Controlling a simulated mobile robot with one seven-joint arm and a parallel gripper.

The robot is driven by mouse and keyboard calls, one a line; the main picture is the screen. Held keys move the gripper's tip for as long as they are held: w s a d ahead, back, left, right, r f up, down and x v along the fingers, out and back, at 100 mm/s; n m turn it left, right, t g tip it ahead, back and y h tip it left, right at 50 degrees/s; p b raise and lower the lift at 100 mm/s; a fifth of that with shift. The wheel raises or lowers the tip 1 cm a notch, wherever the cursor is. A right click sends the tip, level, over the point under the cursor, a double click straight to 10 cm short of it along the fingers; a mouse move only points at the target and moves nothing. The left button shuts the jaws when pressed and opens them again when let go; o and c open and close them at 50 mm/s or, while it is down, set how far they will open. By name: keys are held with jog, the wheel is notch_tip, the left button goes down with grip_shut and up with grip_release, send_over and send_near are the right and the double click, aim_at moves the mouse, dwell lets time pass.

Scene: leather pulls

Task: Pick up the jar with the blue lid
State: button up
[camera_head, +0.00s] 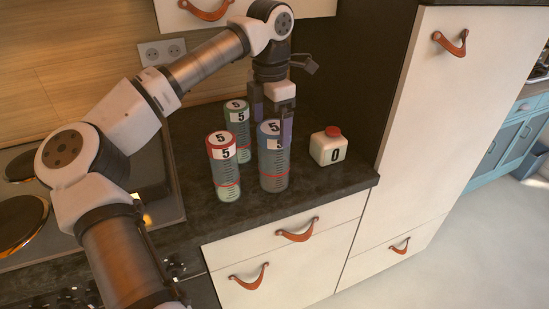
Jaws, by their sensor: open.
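The jar with the blue lid (273,165) stands upright on the dark countertop. It is a tall grey cylinder with a white number 5 patch on its lid. My gripper (272,128) is above it, pointing down, with its fingers apart. One finger overlaps the right side of the jar's lid in the picture and the other shows behind and left of it. I cannot tell whether either finger touches the jar. Part of the lid is hidden by the near finger.
A red-lidded jar (224,175) stands close on the left, and a green-lidded jar (238,140) behind. A small white bottle with a red cap (328,148) stands to the right. A stove (75,225) is left; a tall white cabinet (450,110) bounds the counter (310,190) on the right.

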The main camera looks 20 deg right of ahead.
aim_at(274, 145)
jog(key=shift+d+f+p, duration=0.2)
jog(key=shift+f+p, duration=0.35)
jog(key=shift+f, duration=1.15)
jog(key=shift+d+f+p, duration=0.2)
jog(key=shift+f+p, duration=0.35)
jog(key=shift+f, duration=1.15)
jog(key=c, duration=1.5)
jog(key=shift+r, duration=0.1)
jog(key=shift+c, duration=0.2)
